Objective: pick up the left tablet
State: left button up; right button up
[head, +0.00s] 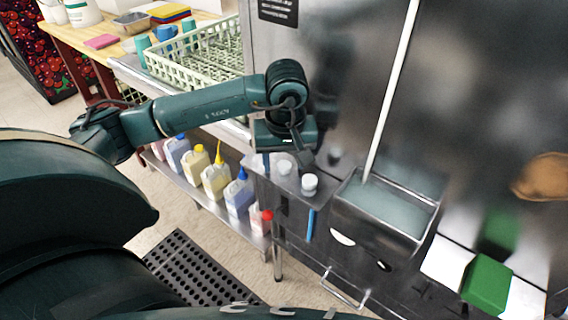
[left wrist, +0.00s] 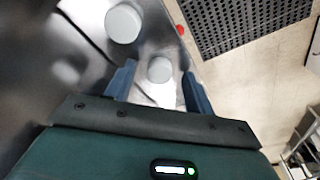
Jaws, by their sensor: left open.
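Two white round tablets rest on a narrow metal ledge (head: 262,172) fixed to the steel machine. The left tablet (head: 284,167) is just below my left gripper (head: 286,157) in the head view. The right tablet (head: 309,183) is to its right and nearer the ledge's front. My left gripper is open, pointing down. In the left wrist view the left tablet (left wrist: 160,69) shows between the spread fingers (left wrist: 158,88), and the right tablet (left wrist: 122,23) lies outside them. I cannot tell how far the fingertips are above the ledge. My right gripper is not in view.
A steel bin (head: 385,212) with a pale pole adjoins the ledge on the right. Several bottles (head: 215,180) stand on a lower shelf at left. A green dish rack (head: 195,62) is behind my left arm. A black mat (head: 195,268) covers the floor.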

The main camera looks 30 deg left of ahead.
pick_arm(q)
jog(key=shift+f, duration=0.1)
jog(key=c, duration=1)
jog(key=shift+c, duration=0.2)
